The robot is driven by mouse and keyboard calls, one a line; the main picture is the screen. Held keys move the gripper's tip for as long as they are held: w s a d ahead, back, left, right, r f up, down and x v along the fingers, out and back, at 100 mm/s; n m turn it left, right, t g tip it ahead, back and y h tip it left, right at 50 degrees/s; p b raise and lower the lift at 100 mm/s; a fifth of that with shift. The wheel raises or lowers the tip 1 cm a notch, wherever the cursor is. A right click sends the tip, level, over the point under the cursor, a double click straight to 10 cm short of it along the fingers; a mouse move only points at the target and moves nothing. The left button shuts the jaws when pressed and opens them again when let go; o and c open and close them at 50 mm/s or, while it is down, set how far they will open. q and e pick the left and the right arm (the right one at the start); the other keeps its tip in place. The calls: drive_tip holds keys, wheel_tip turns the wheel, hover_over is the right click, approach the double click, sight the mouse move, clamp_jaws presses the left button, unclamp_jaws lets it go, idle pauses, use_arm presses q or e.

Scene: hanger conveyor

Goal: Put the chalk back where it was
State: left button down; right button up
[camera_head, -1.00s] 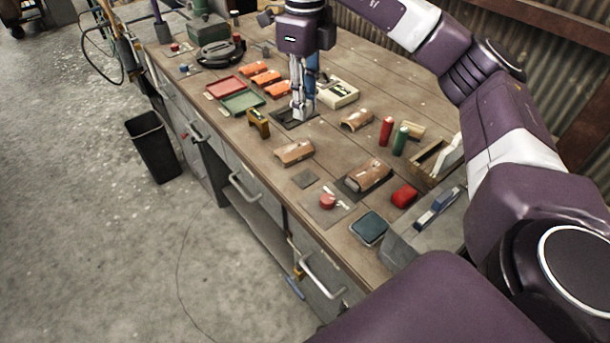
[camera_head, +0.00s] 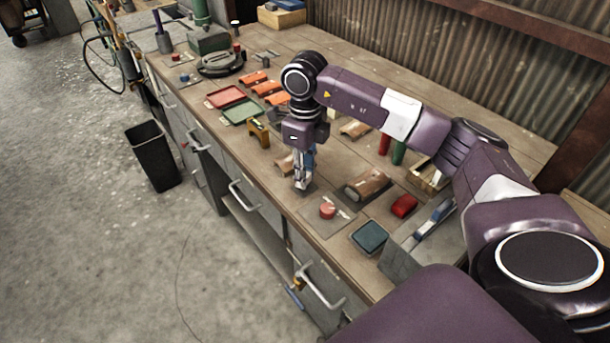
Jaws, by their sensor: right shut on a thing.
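My right gripper (camera_head: 302,184) points straight down, low over the workbench near its front edge. It is shut on a small pale thing at its fingertips that I take for the chalk; it is too small and too covered by the fingers to make out clearly. A small dark square that lay on this part of the bench is now hidden by the gripper. A brown curved block (camera_head: 284,163) is just left of the fingers, partly covered. My left gripper is not in view.
A teal box (camera_head: 369,236) and a red box (camera_head: 404,206) are farther right. Green (camera_head: 243,110) and red trays (camera_head: 226,97) are farther left. A black bin (camera_head: 153,155) stands on the floor.

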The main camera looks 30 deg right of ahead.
drive_tip(key=shift+f, duration=0.8)
drive_tip(key=shift+f, duration=0.2)
drive_tip(key=o, duration=1)
drive_tip(key=shift+c, duration=0.2)
